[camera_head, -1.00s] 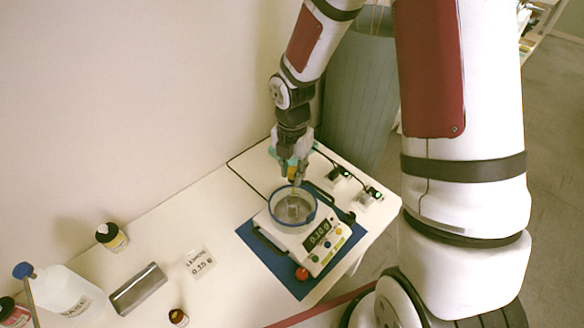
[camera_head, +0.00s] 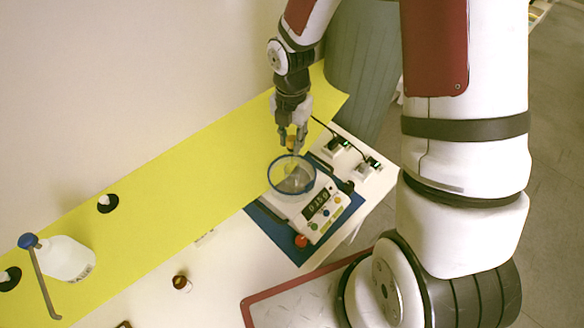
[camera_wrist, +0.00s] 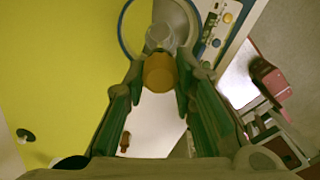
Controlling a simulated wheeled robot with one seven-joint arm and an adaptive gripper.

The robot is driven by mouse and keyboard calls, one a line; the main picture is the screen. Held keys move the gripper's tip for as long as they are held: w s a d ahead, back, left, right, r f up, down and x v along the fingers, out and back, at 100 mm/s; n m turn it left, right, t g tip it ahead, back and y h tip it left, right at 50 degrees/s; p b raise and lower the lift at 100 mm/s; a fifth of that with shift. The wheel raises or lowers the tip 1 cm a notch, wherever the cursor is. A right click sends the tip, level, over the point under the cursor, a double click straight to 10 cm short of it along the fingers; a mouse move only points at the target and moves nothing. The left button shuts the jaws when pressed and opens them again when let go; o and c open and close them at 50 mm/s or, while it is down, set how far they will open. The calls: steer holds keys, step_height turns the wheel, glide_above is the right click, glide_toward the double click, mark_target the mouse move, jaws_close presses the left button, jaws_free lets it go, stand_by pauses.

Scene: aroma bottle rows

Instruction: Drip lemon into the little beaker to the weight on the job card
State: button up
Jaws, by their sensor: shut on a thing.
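My gripper (camera_head: 292,132) is shut on a small amber-orange bottle (camera_wrist: 159,73), held between green finger pads in the wrist view. It hangs just above the round blue-rimmed glass shield (camera_head: 270,178) on the scale (camera_head: 312,222). The little clear beaker (camera_wrist: 160,38) stands inside the shield, near the bottle's end in the wrist view. I cannot tell whether a drop is falling. The scale display (camera_head: 318,204) seems to read about 0.15, blurred.
A small brown bottle (camera_head: 181,283) stands in front.

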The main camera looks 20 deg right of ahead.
steer(key=shift+r, duration=0.15)
steer(key=shift+r+p, duration=1)
steer(key=shift+r, duration=0.85)
stand_by(1.5)
